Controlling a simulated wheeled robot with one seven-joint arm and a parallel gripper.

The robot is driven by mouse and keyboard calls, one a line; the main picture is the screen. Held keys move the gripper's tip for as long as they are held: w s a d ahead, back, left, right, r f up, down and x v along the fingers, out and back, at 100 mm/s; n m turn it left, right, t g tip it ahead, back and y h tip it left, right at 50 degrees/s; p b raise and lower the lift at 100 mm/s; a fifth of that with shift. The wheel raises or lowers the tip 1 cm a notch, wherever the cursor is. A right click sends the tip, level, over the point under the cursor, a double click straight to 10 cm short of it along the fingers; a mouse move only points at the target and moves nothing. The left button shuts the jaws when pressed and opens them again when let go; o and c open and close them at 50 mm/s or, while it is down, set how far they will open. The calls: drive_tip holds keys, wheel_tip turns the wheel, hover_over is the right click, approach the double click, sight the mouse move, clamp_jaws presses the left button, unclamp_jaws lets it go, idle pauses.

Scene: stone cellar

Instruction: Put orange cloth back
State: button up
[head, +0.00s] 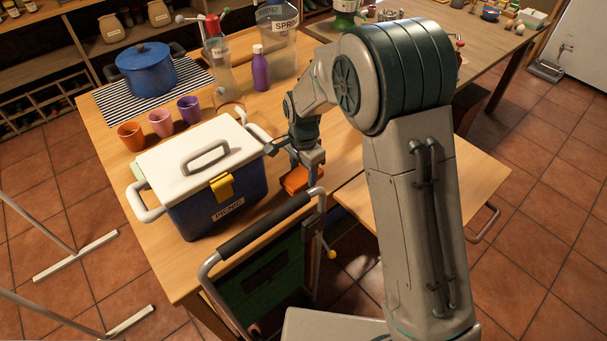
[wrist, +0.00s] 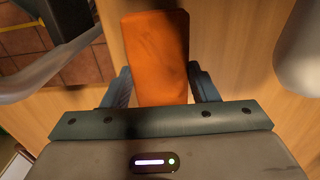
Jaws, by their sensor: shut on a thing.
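The orange cloth (head: 297,181) is a folded block beside the right side of the cooler, over the wooden table. It also shows in the wrist view (wrist: 158,55), between the two fingers. My gripper (head: 308,160) is shut on the cloth from above. In the wrist view my gripper (wrist: 160,88) has one finger on each side of the cloth. Whether the cloth touches the tabletop is hard to tell.
A blue and white picnic cooler (head: 215,200) stands left of my gripper. A black-gripped handle (head: 265,225) rises in front. Cups (head: 160,122), a blue pot (head: 147,72) and a purple bottle (head: 260,70) stand behind. A lower wooden surface (head: 345,205) lies to the right.

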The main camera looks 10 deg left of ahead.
sight(304, 173)
drive_tip(key=shift+f, duration=1.25)
drive_tip(key=shift+f, duration=0.1)
drive_tip(key=o, duration=0.9)
wheel_tip(304, 173, up, 12)
drive_tip(key=s+d+r+n+t, duration=0.1)
drive_tip(key=s+d+r+n, duration=0.1)
drive_tip(key=s+d+r, duration=0.35)
drive_tip(key=s+d+r+n, duration=0.2)
drive_tip(key=d, duration=0.6)
drive_tip(key=s+d+n, duration=0.1)
drive_tip(key=s+d, duration=0.2)
drive_tip(key=s, duration=0.1)
drive_tip(key=s+d+n+t, duration=0.1)
drive_tip(key=s+d, duration=0.2)
drive_tip(key=s, duration=0.1)
drive_tip(key=s+d+n, duration=0.2)
drive_tip(key=s+d, duration=0.2)
drive_tip(key=s, duration=0.1)
drive_tip(key=shift+s+t, duration=0.1)
drive_tip(key=shift+t, duration=0.3)
